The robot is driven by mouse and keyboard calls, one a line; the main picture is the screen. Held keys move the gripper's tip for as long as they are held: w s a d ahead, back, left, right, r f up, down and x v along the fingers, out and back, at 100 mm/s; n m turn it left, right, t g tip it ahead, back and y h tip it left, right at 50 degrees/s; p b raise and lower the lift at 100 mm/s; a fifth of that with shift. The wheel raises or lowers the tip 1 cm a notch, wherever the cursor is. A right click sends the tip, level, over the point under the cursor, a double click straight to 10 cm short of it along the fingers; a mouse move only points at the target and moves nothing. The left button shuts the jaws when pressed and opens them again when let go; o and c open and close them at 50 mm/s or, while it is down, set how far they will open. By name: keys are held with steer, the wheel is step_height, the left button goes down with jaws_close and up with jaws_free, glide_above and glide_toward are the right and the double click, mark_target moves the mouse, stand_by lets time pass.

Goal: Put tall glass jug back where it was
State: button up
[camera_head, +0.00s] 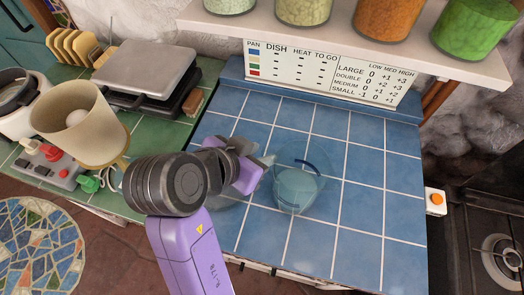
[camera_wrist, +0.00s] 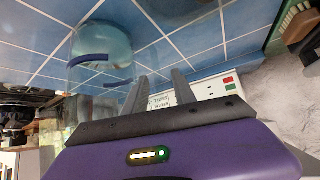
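A clear glass jug (camera_head: 297,188) with a dark blue band and a pale blue lower part stands on the blue tiled counter (camera_head: 375,205) in the head view. My gripper (camera_head: 268,160) is at its left side, close to its upper part. In the wrist view the jug (camera_wrist: 105,45) is at upper left, beside the fingers and not between them. The two dark fingers (camera_wrist: 160,78) are apart with nothing clearly seen between them. I cannot tell whether a finger touches the glass.
A shelf (camera_head: 340,33) with several filled jars overhangs the back, above a printed chart (camera_head: 325,72). A stove (camera_head: 495,250) is at right. Blue tiles right of the jug are clear.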

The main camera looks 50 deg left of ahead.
steer(key=v, duration=1)
steer(key=shift+s, duration=0.2)
